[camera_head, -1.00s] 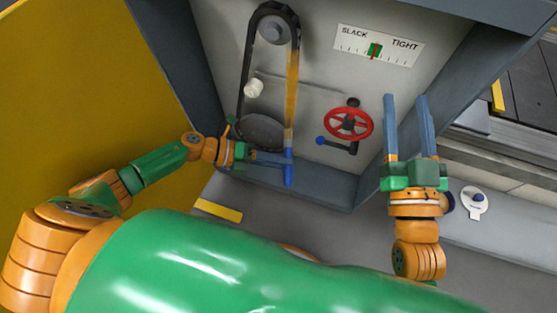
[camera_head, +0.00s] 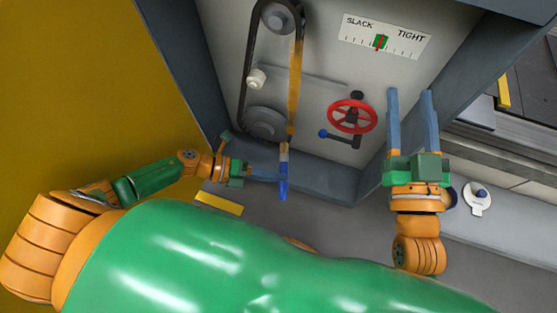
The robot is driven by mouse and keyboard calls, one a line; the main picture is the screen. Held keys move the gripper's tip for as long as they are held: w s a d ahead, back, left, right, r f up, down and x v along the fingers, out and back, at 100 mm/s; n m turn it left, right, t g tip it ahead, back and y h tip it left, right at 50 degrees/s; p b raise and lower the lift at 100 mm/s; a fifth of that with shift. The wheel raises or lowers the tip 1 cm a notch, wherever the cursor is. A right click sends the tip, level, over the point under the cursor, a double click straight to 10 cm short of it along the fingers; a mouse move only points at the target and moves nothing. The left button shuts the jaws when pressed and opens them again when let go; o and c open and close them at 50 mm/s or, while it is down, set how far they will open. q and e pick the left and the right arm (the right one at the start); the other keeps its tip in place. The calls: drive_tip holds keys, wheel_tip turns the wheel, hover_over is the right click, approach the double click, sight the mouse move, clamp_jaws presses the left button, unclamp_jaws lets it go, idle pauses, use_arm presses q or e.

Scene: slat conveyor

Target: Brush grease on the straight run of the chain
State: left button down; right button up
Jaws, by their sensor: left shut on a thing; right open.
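The dark chain (camera_head: 245,72) loops between an upper sprocket (camera_head: 278,18) and a lower sprocket (camera_head: 265,122) inside the grey cabinet. Its right straight run carries a yellow-brown coat of grease (camera_head: 296,75). My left gripper (camera_head: 270,178) is shut on a brush (camera_head: 283,186) with a blue handle, held upright just below the lower end of the right run. The brush's pale tip is close to the chain's lower end; I cannot tell whether it touches. My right gripper (camera_head: 411,115) is open and empty, pointing up in front of the cabinet's right side.
A red handwheel (camera_head: 352,117) and a small blue-knobbed lever (camera_head: 336,136) stand right of the chain. A white knob (camera_head: 257,78) sits inside the loop. A SLACK–TIGHT gauge (camera_head: 385,37) is above. A yellow door panel (camera_head: 80,90) fills the left.

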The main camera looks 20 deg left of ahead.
sight(279, 193)
use_arm(q)
drive_tip(key=shift+s, duration=0.5)
drive_tip(key=shift+s+r+p, duration=0.1)
drive_tip(key=shift+s+p, duration=0.5)
drive_tip(key=shift+s, duration=0.55)
drive_tip(key=shift+s+a, duration=0.1)
drive_tip(key=shift+s, duration=0.25)
drive_tip(key=w+b, duration=0.3)
drive_tip(key=w, duration=0.4)
drive_tip(key=shift+w, duration=0.15)
